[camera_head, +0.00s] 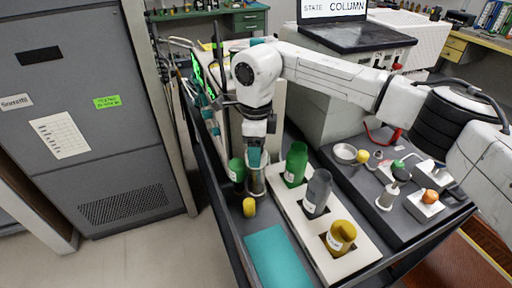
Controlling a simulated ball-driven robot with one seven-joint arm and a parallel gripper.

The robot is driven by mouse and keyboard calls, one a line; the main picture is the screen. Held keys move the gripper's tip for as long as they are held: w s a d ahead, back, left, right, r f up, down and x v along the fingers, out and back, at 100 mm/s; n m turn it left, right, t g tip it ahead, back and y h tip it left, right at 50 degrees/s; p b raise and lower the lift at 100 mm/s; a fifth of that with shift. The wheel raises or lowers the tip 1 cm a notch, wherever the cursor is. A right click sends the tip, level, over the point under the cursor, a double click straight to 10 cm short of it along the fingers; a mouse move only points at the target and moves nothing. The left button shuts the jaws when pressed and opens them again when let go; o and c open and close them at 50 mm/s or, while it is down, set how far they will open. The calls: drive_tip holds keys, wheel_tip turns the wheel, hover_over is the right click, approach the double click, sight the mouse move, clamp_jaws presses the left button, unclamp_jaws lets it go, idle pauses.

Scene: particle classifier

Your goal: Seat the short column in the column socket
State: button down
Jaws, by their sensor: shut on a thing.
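My gripper (255,160) hangs below my wrist over the left part of the dark bench. I cannot pick out the column socket with certainty.
A white rack (316,255) holds green (296,164), grey (317,190) and yellow (340,237) bottles right of my gripper. Another green bottle (236,170) stands close left. A teal mat (277,257) lies in front. Knobbed fittings (398,170) and a dish (345,152) are at right.

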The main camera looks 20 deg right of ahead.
drive_tip(key=c, duration=0.8)
unclamp_jaws()
drive_tip(key=shift+f, duration=0.15)
drive_tip(key=o, duration=0.5)
drive_tip(key=shift+c, duration=0.2)
